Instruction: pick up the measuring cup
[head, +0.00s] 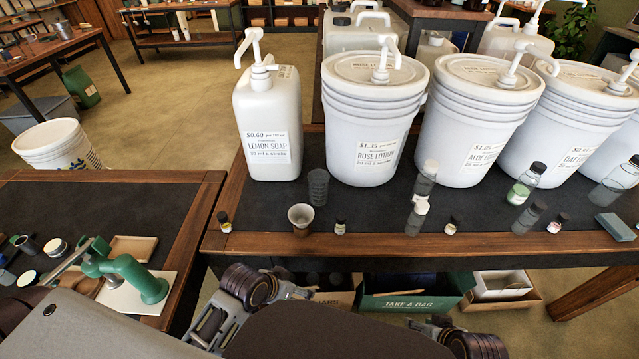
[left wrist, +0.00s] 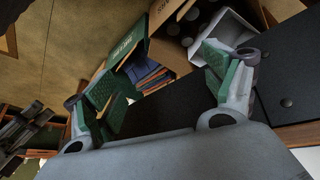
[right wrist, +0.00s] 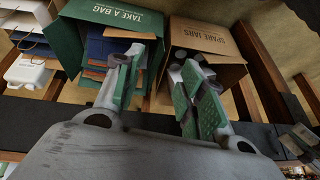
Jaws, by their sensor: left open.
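A dark see-through cup (head: 318,187), which looks like the measuring cup, stands upright on the table in front of the lemon soap jug (head: 267,125). A smaller beige-lipped cup (head: 301,217) stands just in front of it, near the table's front edge. Neither cup shows in the wrist views. My left gripper (left wrist: 162,75) is open and empty, its green pads wide apart. My right gripper (right wrist: 160,75) is open and empty too. In the head view both grippers are low by the table's front side, apart from the cups and largely hidden by my arms.
White pump buckets, such as the rose lotion bucket (head: 372,120), line the table's back. Small bottles and jars, such as a capped jar (head: 340,227), stand along the front edge. Beneath are a green bag box (head: 408,297) and a spare jars box (right wrist: 205,40).

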